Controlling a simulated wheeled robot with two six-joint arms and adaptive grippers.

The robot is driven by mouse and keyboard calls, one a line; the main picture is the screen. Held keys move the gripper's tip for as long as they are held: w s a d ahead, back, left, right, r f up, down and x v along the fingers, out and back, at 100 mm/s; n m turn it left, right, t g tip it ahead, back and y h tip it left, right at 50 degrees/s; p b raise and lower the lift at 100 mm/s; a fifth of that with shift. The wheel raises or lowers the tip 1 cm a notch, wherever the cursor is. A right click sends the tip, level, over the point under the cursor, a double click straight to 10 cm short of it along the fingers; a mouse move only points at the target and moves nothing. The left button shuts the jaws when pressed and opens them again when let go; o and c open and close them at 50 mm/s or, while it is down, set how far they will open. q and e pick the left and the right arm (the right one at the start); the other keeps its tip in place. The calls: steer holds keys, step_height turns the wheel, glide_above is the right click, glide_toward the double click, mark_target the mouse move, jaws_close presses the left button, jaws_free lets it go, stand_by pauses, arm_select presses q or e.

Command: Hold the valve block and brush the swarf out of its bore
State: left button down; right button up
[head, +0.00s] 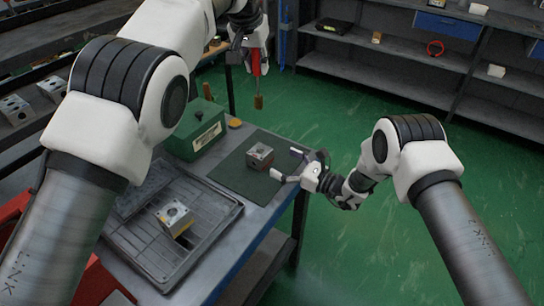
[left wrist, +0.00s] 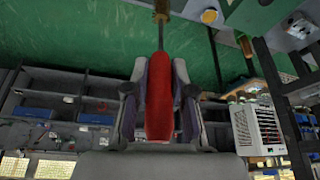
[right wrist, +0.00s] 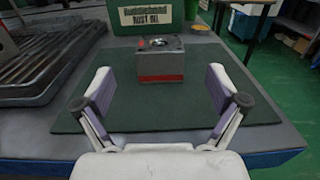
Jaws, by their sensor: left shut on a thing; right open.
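A grey metal valve block (head: 260,155) sits on a dark green mat (head: 236,177) on the bench. In the right wrist view the block (right wrist: 160,65) shows a red band low on its near face and a bore in its top. My right gripper (head: 286,166) is open; in its wrist view the fingers (right wrist: 160,92) are spread on the near side of the block, apart from it. My left gripper (head: 256,52) is shut on the red handle (left wrist: 160,95) of a brush, high beyond the bench. The brush's brown tip (head: 259,102) points down, clear of the block.
A second block (head: 174,217) with a yellow band lies in a dark slatted tray (head: 140,253) on the bench. A green labelled box (head: 190,146) stands behind the mat. Shelves (head: 395,58) line the back beyond open green floor.

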mark_target(268, 155)
steer(key=x, duration=0.6)
steer(key=shift+a, duration=0.1)
steer(key=c, duration=1.6)
arm_select(q)
steer(key=shift+w, duration=0.1)
arm_select(e)
steer(key=shift+c, duration=0.2)
arm_select(q)
steer(key=shift+d, duration=0.1)
steer(key=shift+w+f, duration=0.3)
steer(key=shift+w, duration=0.1)
steer(key=f, duration=0.7)
steer(key=shift+s+f, duration=0.3)
steer(key=shift+f, duration=0.05)
steer(key=shift+s+a+f, duration=0.1)
steer(key=shift+f, duration=1.25)
steer(key=shift+s+a+f, duration=0.1)
steer(key=shift+f, duration=1.25)
